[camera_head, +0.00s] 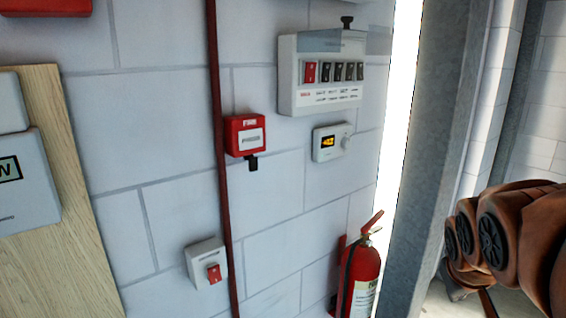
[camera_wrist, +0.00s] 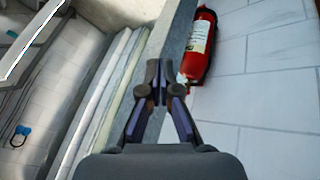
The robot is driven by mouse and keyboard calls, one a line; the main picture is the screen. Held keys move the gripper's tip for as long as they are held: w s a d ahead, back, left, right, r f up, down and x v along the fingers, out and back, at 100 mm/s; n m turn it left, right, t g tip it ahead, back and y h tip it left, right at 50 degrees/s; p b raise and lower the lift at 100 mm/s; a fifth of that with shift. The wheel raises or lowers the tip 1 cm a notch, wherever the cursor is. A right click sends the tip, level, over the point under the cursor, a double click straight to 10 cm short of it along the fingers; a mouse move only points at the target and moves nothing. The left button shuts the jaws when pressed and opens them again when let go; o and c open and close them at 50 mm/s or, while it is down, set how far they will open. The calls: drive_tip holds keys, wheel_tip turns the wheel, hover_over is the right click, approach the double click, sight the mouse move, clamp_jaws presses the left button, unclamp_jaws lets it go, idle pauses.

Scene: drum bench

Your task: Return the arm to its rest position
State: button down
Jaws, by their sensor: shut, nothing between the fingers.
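My gripper (camera_wrist: 158,84) shows in the wrist view with its two dark fingers together and nothing between them. It points toward the grey door-frame edge beside the white block wall. My orange-brown arm (camera_head: 510,240) shows at the right edge of the head view, folded in front of the opening. My gripper cannot be made out clearly in the head view.
A red fire extinguisher (camera_head: 362,278) hangs low on the wall and shows near the fingers in the wrist view (camera_wrist: 200,48). A switch panel (camera_head: 322,72), red call box (camera_head: 245,135), thermostat (camera_head: 331,142) and red switch (camera_head: 208,264) are on the wall. A grey post (camera_head: 430,150) stands left of my arm.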

drive_tip(key=s+a+f+g+y, duration=0.1)
drive_tip(key=s+a+f+g, duration=0.1)
drive_tip(key=s+a+f, duration=0.2)
drive_tip(key=s+a+f+g+y, duration=0.1)
drive_tip(key=s+a, duration=0.4)
drive_tip(key=s, duration=0.5)
drive_tip(key=s+a+f+g+y, duration=0.1)
drive_tip(key=s+a+f+g, duration=0.3)
drive_tip(key=s+f, duration=0.2)
drive_tip(key=shift+s+a+f+y, duration=0.15)
drive_tip(key=shift+s+f+y, duration=0.15)
drive_tip(key=shift+s, duration=0.1)
idle(1.0)
